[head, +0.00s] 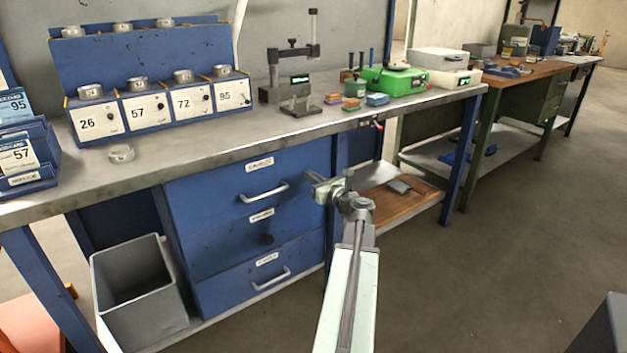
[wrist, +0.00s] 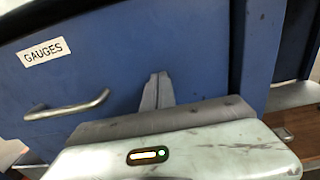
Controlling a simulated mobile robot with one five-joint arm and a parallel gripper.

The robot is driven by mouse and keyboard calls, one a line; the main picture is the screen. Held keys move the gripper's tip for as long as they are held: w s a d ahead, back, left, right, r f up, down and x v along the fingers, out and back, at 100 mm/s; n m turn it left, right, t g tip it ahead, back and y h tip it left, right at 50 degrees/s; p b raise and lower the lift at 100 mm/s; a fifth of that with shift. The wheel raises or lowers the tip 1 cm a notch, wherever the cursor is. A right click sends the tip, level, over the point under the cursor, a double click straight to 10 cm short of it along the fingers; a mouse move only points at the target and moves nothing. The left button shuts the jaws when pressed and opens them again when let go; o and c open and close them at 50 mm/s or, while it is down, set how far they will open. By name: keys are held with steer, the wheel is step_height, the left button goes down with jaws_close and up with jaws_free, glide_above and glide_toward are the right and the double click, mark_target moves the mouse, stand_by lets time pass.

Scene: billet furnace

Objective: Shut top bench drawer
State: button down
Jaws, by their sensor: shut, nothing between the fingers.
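The top bench drawer (head: 222,197) has a blue front with a metal bar handle (head: 264,192) and a white label above it. In the wrist view the drawer front (wrist: 120,70) fills much of the picture, with the label GAUGES and the handle (wrist: 67,106) at the left. I cannot tell how far the drawer stands out, if at all. My gripper (head: 312,180) is shut and empty at the right part of the drawer front, right of the handle. Its fingertips (wrist: 158,76) point at the blue front; whether they touch it is unclear.
Two more drawers (head: 258,268) are below. A grey bin (head: 140,292) stands at their left. The steel bench top (head: 200,142) above carries gauge holders and instruments. A blue bench leg (head: 461,160) stands to the right. Open floor (head: 480,270) lies at the right front.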

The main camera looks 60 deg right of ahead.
steer(key=x, duration=0.3)
steer(key=shift+s+r, duration=0.1)
steer(key=shift+r, duration=0.1)
stand_by(0.3)
